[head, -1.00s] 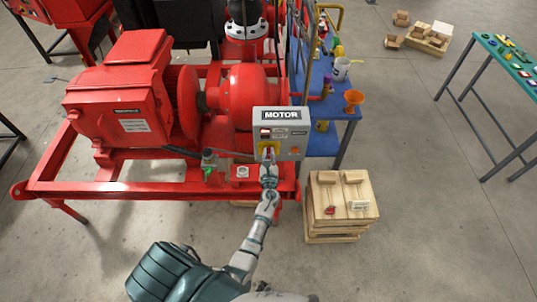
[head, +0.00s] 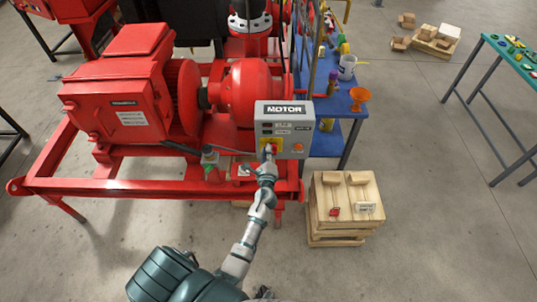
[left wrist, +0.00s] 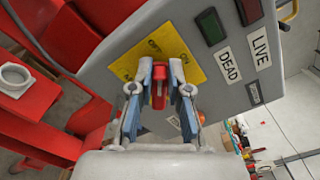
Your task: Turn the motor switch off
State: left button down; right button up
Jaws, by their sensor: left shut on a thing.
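The grey motor switch box (head: 305,132), labelled MOTOR, stands at the right end of the red skid in the head view. Its yellow plate (left wrist: 126,67) carries a red switch handle (left wrist: 159,88). My left gripper (left wrist: 161,96) is shut with one finger on each side of the handle; in the head view the gripper (head: 268,163) reaches the box from below. The box also has a red lamp window (left wrist: 249,11), a green one (left wrist: 209,27), and the labels LIVE (left wrist: 259,46) and DEAD (left wrist: 229,66). The handle's exact setting is hard to tell. My right gripper is not in view.
The red motor (head: 120,95) and pump (head: 247,92) fill the skid on the left. A blue bench (head: 345,103) with an orange funnel (head: 360,95) stands behind the box. A wooden crate (head: 343,222) stands to the right.

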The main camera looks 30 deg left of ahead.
pick_arm(q)
jog(key=shift+s+a+f+n+b, duration=0.1)
jog(key=shift+f+n+b, duration=0.2)
jog(key=shift+n+b, duration=0.75)
jog(key=shift+s+a+f+n+b, duration=0.1)
jog(key=shift+f+n+b, duration=0.35)
jog(key=shift+n, duration=1.1)
jog(key=shift+a+f+n+b, duration=0.1)
jog(key=shift+n+b, duration=0.85)
jog(key=shift+n, duration=0.35)
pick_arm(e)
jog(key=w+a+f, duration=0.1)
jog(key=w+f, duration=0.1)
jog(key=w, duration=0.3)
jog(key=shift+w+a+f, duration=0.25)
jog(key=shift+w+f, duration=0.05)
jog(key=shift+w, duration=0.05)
pick_arm(q)
jog(key=c, duration=1.1)
grip_release()
jog(key=v, duration=1.2)
jog(key=shift+w+f, duration=0.1)
